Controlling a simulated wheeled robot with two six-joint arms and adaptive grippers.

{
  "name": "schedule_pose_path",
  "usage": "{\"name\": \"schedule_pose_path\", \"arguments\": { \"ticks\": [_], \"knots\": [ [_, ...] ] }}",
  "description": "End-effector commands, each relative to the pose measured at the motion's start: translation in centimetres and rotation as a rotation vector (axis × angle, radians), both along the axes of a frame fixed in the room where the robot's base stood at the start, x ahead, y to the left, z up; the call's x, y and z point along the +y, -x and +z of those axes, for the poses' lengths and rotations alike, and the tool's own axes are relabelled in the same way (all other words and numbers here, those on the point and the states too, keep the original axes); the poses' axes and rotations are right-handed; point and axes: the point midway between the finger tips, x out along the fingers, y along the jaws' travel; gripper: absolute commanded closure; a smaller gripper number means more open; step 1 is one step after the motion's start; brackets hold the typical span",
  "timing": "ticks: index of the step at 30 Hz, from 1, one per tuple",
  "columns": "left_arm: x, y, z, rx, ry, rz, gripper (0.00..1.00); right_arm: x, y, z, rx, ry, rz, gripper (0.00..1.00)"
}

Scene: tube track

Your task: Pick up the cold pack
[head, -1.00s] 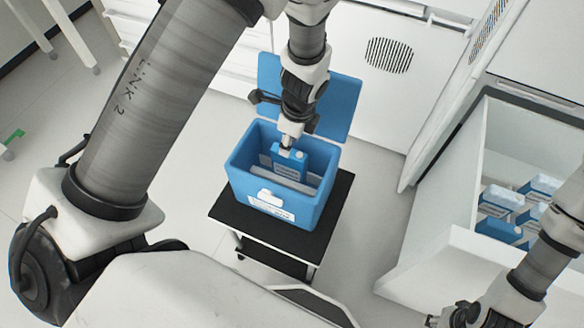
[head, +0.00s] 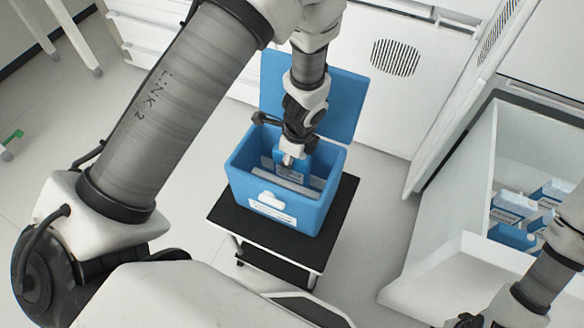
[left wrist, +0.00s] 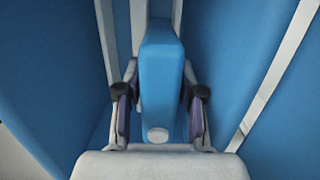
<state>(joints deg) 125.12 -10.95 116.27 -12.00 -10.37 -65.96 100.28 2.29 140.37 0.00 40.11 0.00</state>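A blue cold pack (head: 291,172) stands upright inside the open blue cooler box (head: 318,208), near its back wall. My left gripper (head: 291,160) points down into the box over the pack. In the left wrist view the pack (left wrist: 160,75) sits between the two fingers of my left gripper (left wrist: 159,115). The fingers are apart, one on each side of the pack, with a narrow gap visible on both sides. My right gripper (head: 468,322) is at the bottom edge of the head view, mostly cut off.
Light dividers stand inside the cooler box. The box rests on a small cart with a black top (head: 232,222), and its blue lid (head: 340,105) is open at the back. At right, an open white drawer (head: 440,265) holds several blue and white packs (head: 512,205).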

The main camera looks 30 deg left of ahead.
Motion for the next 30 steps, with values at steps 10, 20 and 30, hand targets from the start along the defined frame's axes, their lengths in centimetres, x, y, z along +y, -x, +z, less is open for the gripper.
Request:
{"name": "schedule_pose_path", "arguments": {
  "ticks": [10, 20, 30],
  "knots": [
    [0.0, 0.0, -0.3, 0.0, 0.0, 0.0, 0.62, 0.0, 0.0, 0.0, 0.0, 0.0, 0.0, 0.6],
    [0.0, 0.0, -0.2, 0.0, 0.0, 0.0, 1.0, 0.0, 0.0, 0.0, 0.0, 0.0, 0.0, 0.6],
    [0.0, -0.1, 2.7, -0.002, 0.0, 0.002, 1.0, 0.0, 0.0, 1.5, 0.001, 0.0, 0.0, 0.6]
  ]
}}
